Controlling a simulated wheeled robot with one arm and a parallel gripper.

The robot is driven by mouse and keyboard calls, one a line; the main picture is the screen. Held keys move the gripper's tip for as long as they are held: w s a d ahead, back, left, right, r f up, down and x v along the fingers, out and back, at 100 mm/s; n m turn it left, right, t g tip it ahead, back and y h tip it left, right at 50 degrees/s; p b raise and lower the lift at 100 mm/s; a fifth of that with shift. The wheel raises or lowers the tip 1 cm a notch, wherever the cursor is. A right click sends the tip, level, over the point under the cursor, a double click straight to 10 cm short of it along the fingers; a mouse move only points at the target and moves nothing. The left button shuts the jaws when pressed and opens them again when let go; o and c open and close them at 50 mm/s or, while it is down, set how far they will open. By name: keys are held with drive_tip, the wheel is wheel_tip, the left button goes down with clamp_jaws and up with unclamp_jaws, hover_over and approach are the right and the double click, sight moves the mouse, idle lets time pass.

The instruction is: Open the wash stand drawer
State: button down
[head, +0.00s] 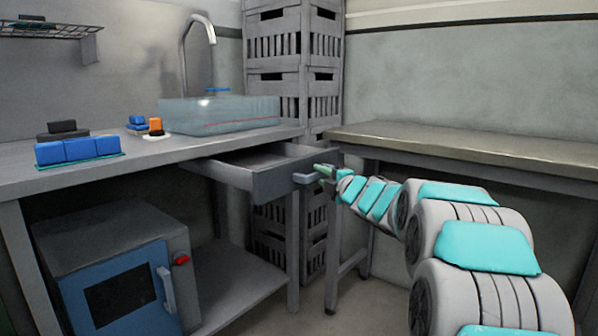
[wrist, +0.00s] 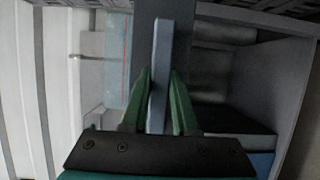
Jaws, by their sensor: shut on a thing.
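The wash stand (head: 100,175) is a grey bench with a basin on top. Its grey drawer (head: 277,181) is pulled out at the right end below the top, with its inside showing from above. The drawer's grey bar handle (head: 303,178) is on the front panel. My gripper (head: 325,171) is at the handle, at the end of the arm reaching in from the right. In the wrist view, the green fingers of my gripper (wrist: 160,78) are on both sides of the grey handle bar (wrist: 161,45), shut on it.
A clear basin (head: 220,115) with a tap stands on the top. Blue blocks (head: 78,150) sit on a tray at the left. A blue-fronted box (head: 120,285) stands on the lower shelf. Grey crates (head: 278,45) are stacked behind. A bare bench (head: 470,148) is at the right.

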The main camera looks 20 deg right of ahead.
drive_tip(key=shift+s+d, duration=0.75)
drive_tip(key=shift+s, duration=0.3)
drive_tip(key=shift+s+d, duration=0.7)
drive_tip(key=shift+s, duration=0.35)
drive_tip(key=c, duration=0.7)
unclamp_jaws()
drive_tip(key=shift+p+v, duration=0.3)
drive_tip(key=shift+v, duration=3.6)
